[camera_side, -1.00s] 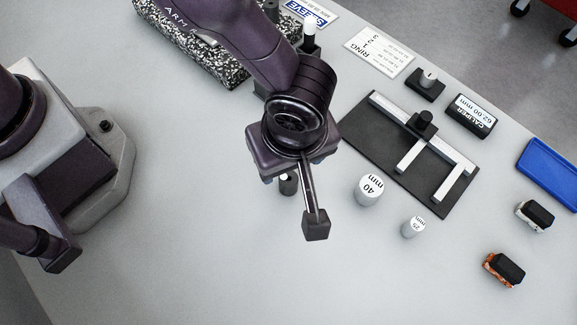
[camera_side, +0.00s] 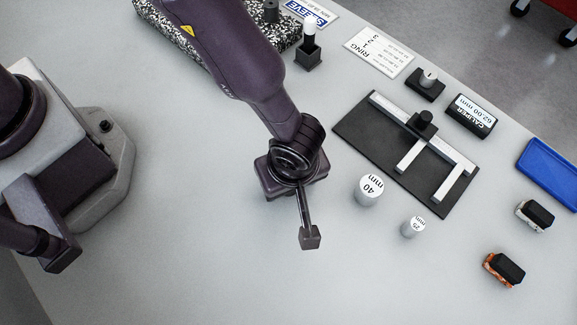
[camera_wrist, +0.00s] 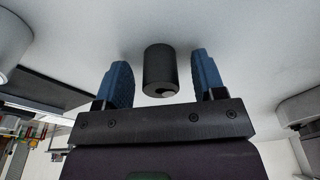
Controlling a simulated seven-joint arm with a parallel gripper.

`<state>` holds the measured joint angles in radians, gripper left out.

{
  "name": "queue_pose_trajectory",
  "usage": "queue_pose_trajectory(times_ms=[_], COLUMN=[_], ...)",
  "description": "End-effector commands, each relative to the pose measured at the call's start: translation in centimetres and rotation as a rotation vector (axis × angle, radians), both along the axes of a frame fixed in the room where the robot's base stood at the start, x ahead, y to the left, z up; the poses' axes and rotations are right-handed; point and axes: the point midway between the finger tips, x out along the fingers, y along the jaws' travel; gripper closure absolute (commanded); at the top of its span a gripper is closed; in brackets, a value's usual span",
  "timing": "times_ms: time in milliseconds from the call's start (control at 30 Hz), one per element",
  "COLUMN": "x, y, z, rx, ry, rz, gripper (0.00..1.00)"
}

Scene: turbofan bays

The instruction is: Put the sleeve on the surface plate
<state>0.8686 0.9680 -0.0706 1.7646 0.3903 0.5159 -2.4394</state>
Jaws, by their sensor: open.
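The sleeve, a dark grey cylinder (camera_wrist: 160,68), stands on the bench in the wrist view. It is between the two blue fingers of my gripper (camera_wrist: 161,84), which are open with a gap on each side of it. In the side view my gripper (camera_side: 291,176) is low over the bench, and its fingers and the sleeve are hidden beneath the hand. The surface plate (camera_side: 180,40) is a black-and-white speckled slab at the upper left of the side view, partly covered by my arm. A dark cylinder (camera_side: 271,11) stands on it.
White cylinders marked 40 mm (camera_side: 369,190) and 25 mm (camera_side: 412,227) stand right of my gripper. Beyond are a caliper on a dark board (camera_side: 365,140), a black post holder (camera_side: 308,57) and a blue tray (camera_side: 548,172). The bench's front is clear.

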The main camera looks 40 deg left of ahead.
Motion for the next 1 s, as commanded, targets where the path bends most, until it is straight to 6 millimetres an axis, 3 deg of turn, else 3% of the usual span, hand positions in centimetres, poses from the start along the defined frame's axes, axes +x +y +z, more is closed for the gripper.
queue_pose_trajectory(times_ms=[33, 300, 667, 867, 1000], x=[0.0, 0.0, 0.0, -0.1, -1.7], y=[0.0, 0.0, -0.1, 0.0, 1.9], z=[0.0, 0.1, 0.7, 3.6, 6.5], rx=[0.000, 0.000, -0.002, -0.003, -0.002], ry=[0.000, -0.001, -0.002, -0.001, -0.002], rz=[0.000, 0.000, 0.001, 0.002, -0.001], gripper=[0.41, 1.00, 1.00, 1.00, 1.00])
